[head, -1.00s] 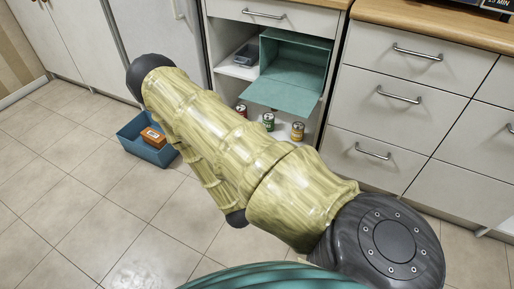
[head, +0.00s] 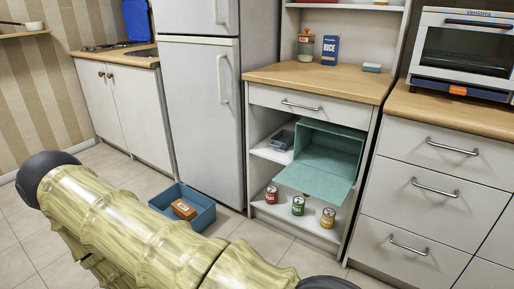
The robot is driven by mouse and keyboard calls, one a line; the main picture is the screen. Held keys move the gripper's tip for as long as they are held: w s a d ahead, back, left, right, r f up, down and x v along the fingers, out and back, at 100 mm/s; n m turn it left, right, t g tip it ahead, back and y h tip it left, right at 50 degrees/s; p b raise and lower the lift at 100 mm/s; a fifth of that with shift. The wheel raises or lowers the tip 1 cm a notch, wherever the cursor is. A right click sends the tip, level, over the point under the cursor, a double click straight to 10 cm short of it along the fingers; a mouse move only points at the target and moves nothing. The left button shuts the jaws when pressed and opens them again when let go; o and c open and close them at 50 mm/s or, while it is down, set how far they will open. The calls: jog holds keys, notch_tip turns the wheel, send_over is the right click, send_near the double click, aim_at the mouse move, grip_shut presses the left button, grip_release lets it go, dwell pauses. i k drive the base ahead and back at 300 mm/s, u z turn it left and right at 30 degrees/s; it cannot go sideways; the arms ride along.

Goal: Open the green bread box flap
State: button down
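The green bread box (head: 332,144) stands on the upper shelf of an open cabinet under the wooden counter. Its flap (head: 315,183) is folded down and forward, sticking out past the shelf edge, so the box front is open. The inside that shows looks empty. My arm crosses the lower left of the head view, well in front of the cabinet and apart from the box. My gripper is not in view.
A blue bin (head: 196,220) with an orange-brown box (head: 184,209) sits on the floor before the fridge (head: 203,110). Several cans, including a green can (head: 298,206), stand on the lower shelf. A drawer (head: 306,104) above is shut. A dark container (head: 282,140) sits left of the bread box.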

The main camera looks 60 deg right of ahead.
aim_at(332, 188)
jog(key=u, duration=0.35)
jog(key=k, duration=0.65)
jog(key=z, duration=1.4)
